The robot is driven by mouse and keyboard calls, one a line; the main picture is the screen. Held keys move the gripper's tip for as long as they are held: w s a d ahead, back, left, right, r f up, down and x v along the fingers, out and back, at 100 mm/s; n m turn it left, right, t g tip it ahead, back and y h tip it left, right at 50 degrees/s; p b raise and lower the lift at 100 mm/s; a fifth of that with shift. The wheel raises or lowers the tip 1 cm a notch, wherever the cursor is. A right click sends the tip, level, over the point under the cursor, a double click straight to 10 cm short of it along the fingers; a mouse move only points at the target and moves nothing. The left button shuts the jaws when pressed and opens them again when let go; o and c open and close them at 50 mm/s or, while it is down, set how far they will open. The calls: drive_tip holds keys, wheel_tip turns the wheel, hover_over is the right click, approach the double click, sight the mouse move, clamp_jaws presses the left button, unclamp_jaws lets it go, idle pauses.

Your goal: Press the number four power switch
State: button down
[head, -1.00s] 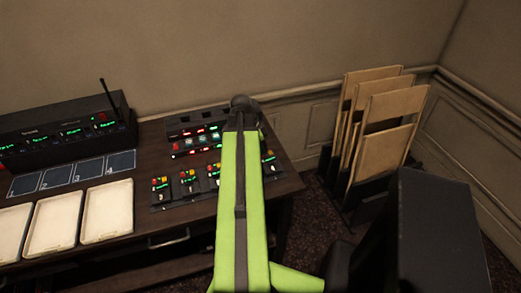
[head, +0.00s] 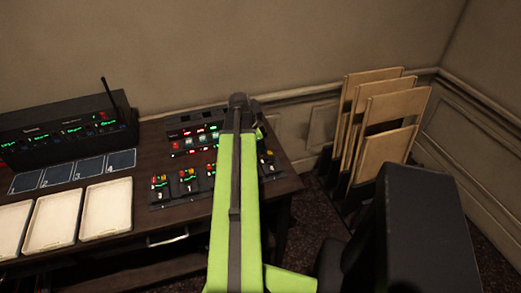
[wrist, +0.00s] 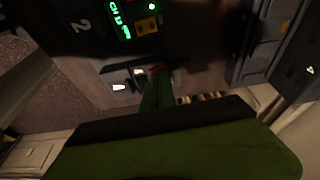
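A black unit (head: 65,130) with green displays, small lit buttons and an antenna stands at the back left of the desk. A control panel (head: 165,188) with red, green and yellow lit controls lies right of the trays, partly hidden by my green arm. I cannot single out the number four power switch. In the wrist view, a dark panel (wrist: 85,22) carries a white "2", green display text and a yellow button. My gripper (wrist: 158,92) is in front of dark equipment in the wrist view; its finger state and any contact are unclear. My arm hides it in the head view.
Number cards (head: 72,172) lie on the wooden desk, with white trays (head: 106,209) in front. Right of the desk, a rack (head: 385,135) holds pale boards against the wall. A dark chair-like shape (head: 425,225) stands at the lower right.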

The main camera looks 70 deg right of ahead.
drive_tip(key=shift+s+a+f, duration=0.15)
drive_tip(key=shift+a, duration=0.3)
drive_tip(key=shift+s+a+f, duration=0.15)
drive_tip(key=shift+a, duration=0.25)
drive_tip(key=shift+r, duration=0.1)
drive_tip(key=shift+d+r+p, duration=0.25)
drive_tip(key=shift+r+p, duration=0.3)
drive_tip(key=shift+p, duration=0.15)
drive_tip(key=d+p+v, duration=0.2)
drive_tip(key=p+v, duration=1)
drive_tip(key=v, duration=0.1)
drive_tip(key=shift+w+d+p, duration=0.2)
drive_tip(key=shift+w+p, duration=0.1)
